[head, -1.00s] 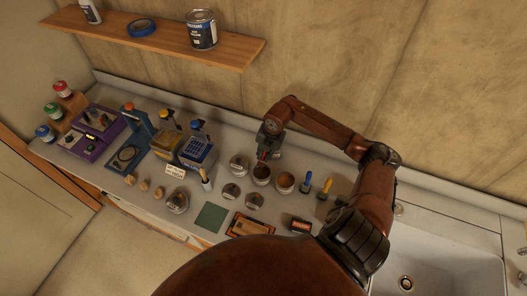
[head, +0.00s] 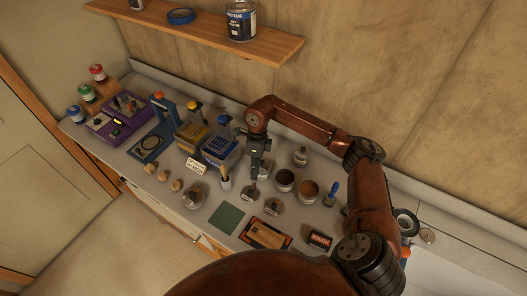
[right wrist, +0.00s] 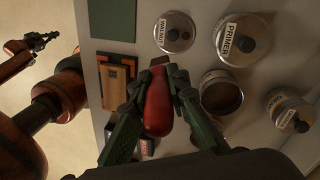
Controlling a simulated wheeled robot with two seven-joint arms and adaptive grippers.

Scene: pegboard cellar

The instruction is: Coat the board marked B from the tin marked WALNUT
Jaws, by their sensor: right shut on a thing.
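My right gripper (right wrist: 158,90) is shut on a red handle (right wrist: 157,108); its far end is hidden. In the head view the right gripper (head: 256,168) points down above the bench, near a round silver lid marked WALNUT (head: 250,195), which also shows in the right wrist view (right wrist: 174,33). Two open tins of brown liquid, a left one (head: 285,179) and a right one (head: 308,190), stand to its right; I cannot read their marks. My left gripper (right wrist: 34,43) seems to show small in the right wrist view.
A tin marked PRIMER (right wrist: 243,40) and another closed tin (head: 300,156) stand close by. A blue-handled brush (head: 331,192) stands to the right. A green mat (head: 228,218) lies left of the board. A dark box (head: 319,240) sits right of it.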

